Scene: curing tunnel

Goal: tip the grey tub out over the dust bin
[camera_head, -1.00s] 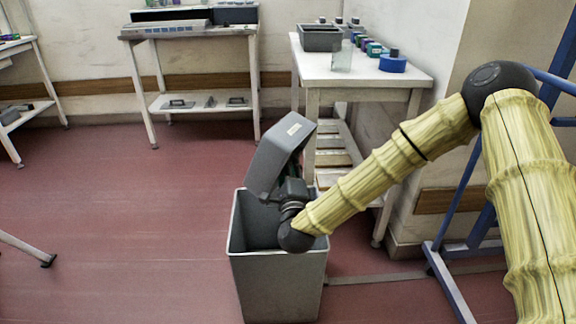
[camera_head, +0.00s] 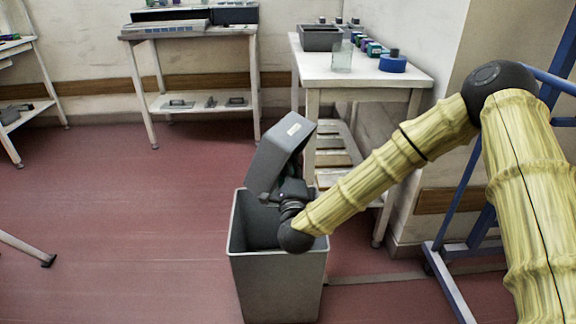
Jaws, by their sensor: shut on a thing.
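The grey tub (camera_head: 277,152) is tilted steeply above the grey dust bin (camera_head: 277,282), with a small white label on the side facing me. My gripper (camera_head: 290,188) is shut on the tub at its lower right, just above the bin's mouth. A little dark green shows at the tub's right edge, but I cannot tell what it is. The bin stands upright on the floor with its top open. The part of its inside that I see looks empty, and its bottom is hidden.
A white table (camera_head: 350,75) behind the bin holds another grey tub (camera_head: 321,38), a clear glass (camera_head: 342,57), a blue tape roll (camera_head: 392,62) and several small coloured things. A blue metal frame (camera_head: 452,262) stands at the right.

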